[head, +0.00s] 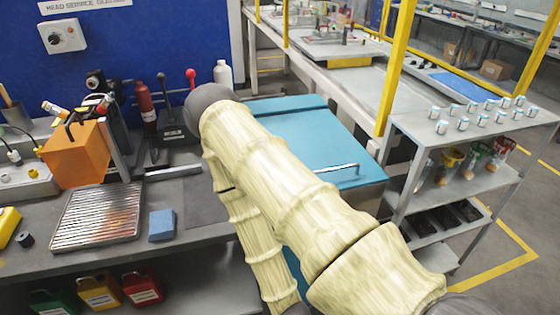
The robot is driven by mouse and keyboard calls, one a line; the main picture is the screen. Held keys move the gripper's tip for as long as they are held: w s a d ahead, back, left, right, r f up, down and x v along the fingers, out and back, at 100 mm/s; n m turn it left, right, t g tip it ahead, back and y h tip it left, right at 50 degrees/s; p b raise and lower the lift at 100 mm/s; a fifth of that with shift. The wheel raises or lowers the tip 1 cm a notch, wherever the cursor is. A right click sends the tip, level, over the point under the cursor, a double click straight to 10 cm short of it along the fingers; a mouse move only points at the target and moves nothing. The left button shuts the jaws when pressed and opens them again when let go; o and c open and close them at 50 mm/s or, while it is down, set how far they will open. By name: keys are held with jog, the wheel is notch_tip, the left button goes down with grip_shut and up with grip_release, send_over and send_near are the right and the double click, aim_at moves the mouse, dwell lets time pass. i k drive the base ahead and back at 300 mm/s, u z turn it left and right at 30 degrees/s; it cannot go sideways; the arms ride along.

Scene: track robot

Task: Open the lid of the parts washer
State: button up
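The parts washer has a teal lid (322,135), right of centre in the head view. The lid looks flat and shut on the box, and a thin metal bar handle (340,168) runs near its front edge. My pale ribbed arm crosses in front of the washer and hides the lid's left part and much of the body below. A teal patch shows lower down, beside my arm. My gripper is not in view, so its place relative to the handle cannot be seen.
Left of the washer is a grey bench with a ribbed metal tray (97,214), a blue block (161,225) and an orange holder (77,155). A white bottle (222,74) stands behind my arm. Right is a shelf rack (470,145) with small cans, beside a yellow post (396,65).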

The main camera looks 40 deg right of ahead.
aim_at(317, 138)
jog(key=u, duration=0.3)
jog(key=k, duration=0.45)
jog(key=z, duration=1.1)
